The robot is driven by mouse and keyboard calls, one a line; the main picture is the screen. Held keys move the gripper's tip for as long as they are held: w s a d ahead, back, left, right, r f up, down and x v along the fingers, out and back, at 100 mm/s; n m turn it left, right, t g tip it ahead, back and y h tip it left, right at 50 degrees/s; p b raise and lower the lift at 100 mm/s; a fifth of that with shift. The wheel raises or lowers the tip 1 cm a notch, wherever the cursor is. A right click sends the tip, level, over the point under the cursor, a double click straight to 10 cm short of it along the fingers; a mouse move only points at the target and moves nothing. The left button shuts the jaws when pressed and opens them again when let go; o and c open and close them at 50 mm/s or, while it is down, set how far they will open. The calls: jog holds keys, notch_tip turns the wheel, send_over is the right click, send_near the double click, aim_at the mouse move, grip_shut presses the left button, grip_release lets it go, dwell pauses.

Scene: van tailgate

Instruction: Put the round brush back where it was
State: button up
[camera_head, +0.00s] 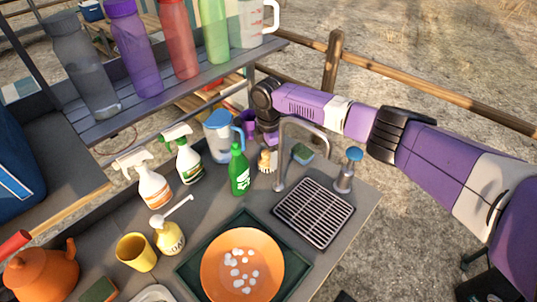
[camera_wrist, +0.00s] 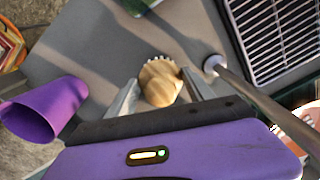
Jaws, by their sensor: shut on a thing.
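The round brush (camera_wrist: 161,83) has a pale wooden knob and a ring of bristles. In the wrist view it sits between the two fingers of my gripper (camera_wrist: 158,98), which is shut on it. In the head view the brush (camera_head: 266,160) is upright at or just above the grey counter, left of the tap base and behind the green bottle. My gripper (camera_head: 268,143) is over it there, its fingers mostly hidden. I cannot tell whether the bristles touch the counter.
The curved tap (camera_head: 302,124) rises close to the right of the brush. A green bottle (camera_head: 239,172), a blue-lidded jug (camera_head: 218,138) and a purple cup (camera_wrist: 52,108) stand nearby. A sponge (camera_head: 303,153) and a drain grid (camera_head: 314,211) are to the right.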

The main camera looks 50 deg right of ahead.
jog(key=o, duration=1.3)
jog(key=shift+f, duration=0.1)
notch_tip(320, 180, up, 12)
jog(key=b, duration=0.1)
jog(key=shift+b, duration=0.35)
